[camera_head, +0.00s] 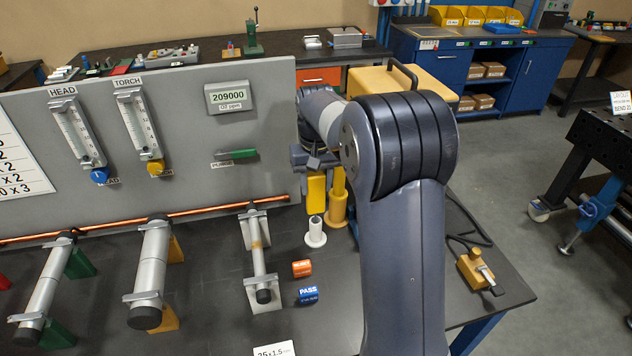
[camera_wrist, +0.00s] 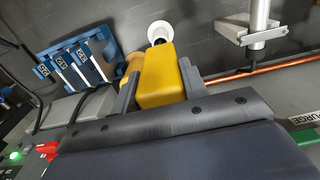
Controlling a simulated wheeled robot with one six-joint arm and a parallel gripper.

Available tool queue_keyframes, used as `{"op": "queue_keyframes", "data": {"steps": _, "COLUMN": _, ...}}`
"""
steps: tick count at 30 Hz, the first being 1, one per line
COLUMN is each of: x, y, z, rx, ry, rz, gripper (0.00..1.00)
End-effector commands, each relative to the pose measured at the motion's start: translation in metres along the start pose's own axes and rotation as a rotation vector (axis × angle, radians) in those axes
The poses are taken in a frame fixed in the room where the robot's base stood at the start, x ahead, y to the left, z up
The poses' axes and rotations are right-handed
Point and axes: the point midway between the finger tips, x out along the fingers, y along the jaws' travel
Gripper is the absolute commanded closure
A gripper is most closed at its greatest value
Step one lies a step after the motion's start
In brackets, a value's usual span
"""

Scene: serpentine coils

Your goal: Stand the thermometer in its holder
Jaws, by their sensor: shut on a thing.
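The thermometer appears to be the yellow block-shaped body (camera_head: 316,193) in my gripper (camera_head: 315,172). In the wrist view the yellow body (camera_wrist: 164,78) sits between my two grey fingers (camera_wrist: 160,90), which are shut on it. In the head view it hangs upright above the bench. A yellow flanged post (camera_head: 338,212) stands close behind to the right, partly hidden. I cannot tell which of these two is the thermometer's holder.
A grey panel (camera_head: 200,140) with a copper pipe (camera_head: 180,212) along its foot stands to the left. Clamped tubes, an orange block (camera_head: 302,268) and a blue PASS block (camera_head: 308,295) lie on the dark bench. A blue rack (camera_wrist: 80,62) shows in the wrist view.

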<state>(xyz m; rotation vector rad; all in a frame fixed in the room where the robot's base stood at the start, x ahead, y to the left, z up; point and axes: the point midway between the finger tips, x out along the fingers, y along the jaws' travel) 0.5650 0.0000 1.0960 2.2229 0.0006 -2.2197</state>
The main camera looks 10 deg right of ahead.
Motion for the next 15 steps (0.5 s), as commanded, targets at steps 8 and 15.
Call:
{"op": "queue_keyframes", "data": {"steps": 8, "x": 0.006, "y": 0.000, "z": 0.000, "rx": 0.000, "ry": 0.000, "rz": 0.000, "gripper": 0.84}}
{"op": "queue_keyframes", "data": {"steps": 15, "x": 0.013, "y": 0.000, "z": 0.000, "rx": 0.000, "ry": -0.001, "rz": 0.000, "gripper": 0.84}}
